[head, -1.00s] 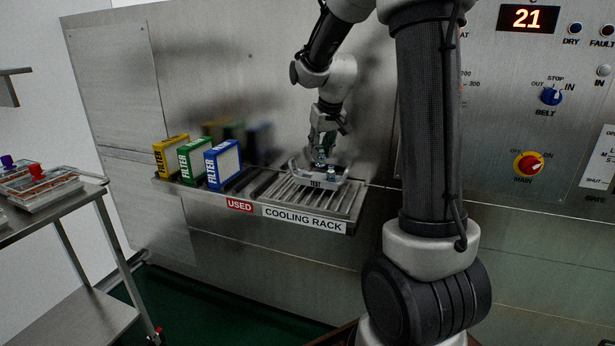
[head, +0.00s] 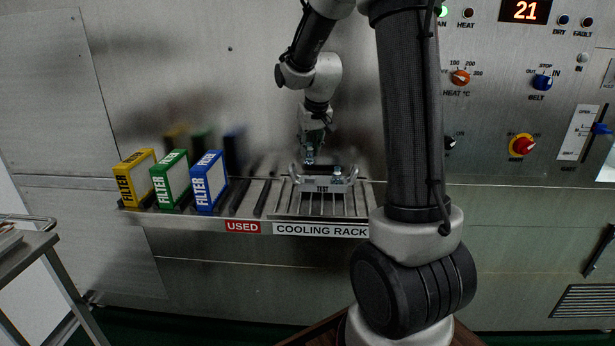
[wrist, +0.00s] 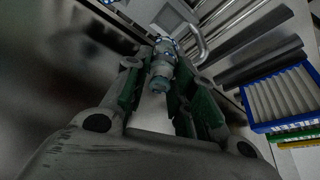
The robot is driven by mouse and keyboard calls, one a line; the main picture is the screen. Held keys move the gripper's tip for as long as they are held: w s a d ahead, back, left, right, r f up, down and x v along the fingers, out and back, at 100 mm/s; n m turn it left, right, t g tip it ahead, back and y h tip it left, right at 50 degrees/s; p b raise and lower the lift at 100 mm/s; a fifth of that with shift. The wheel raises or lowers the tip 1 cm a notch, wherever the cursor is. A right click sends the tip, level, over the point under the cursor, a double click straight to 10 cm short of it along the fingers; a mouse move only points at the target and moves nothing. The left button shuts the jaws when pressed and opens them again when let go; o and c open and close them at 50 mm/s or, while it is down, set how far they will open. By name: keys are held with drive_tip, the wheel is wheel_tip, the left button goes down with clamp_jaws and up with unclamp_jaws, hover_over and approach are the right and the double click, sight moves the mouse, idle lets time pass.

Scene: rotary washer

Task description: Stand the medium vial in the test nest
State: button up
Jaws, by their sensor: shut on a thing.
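My gripper (head: 309,152) is low over the left part of the test nest (head: 322,188), a pale metal carrier marked TEST. In the wrist view the gripper (wrist: 160,82) is shut on the medium vial (wrist: 162,65), a small clear vial with a blue-green tint. The vial points away from the camera toward the nest (wrist: 168,18). Whether its bottom touches the nest cannot be told. Another small vial-like piece (head: 338,173) shows at the right part of the nest.
The nest sits on the slatted cooling rack (head: 320,230). Yellow (head: 135,178), green (head: 171,178) and blue (head: 208,180) filters stand to its left, by the USED label. A metal wall rises close behind. A trolley (head: 40,245) is at far left.

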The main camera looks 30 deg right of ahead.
sight(310, 164)
wheel_tip(310, 164, down, 8)
drive_tip(key=shift+r, duration=0.25)
drive_tip(key=o, duration=0.5)
drive_tip(key=shift+f, duration=0.1)
drive_tip(key=shift+c, duration=0.2)
drive_tip(key=d+v, duration=0.1)
drive_tip(key=v, duration=1.1)
drive_tip(key=s+a+r, duration=0.1)
drive_tip(key=s+a, duration=0.1)
drive_tip(key=s, duration=0.6)
drive_tip(key=s+a+r+n, duration=0.1)
drive_tip(key=s+a+r, duration=0.1)
drive_tip(key=s, duration=0.7)
drive_tip(key=s+a+r+n+y, duration=0.1)
drive_tip(key=s+a, duration=0.2)
drive_tip(key=s, duration=0.6)
drive_tip(key=shift+s+r, duration=0.25)
drive_tip(key=shift+r, duration=0.15)
drive_tip(key=shift+a, duration=0.1)
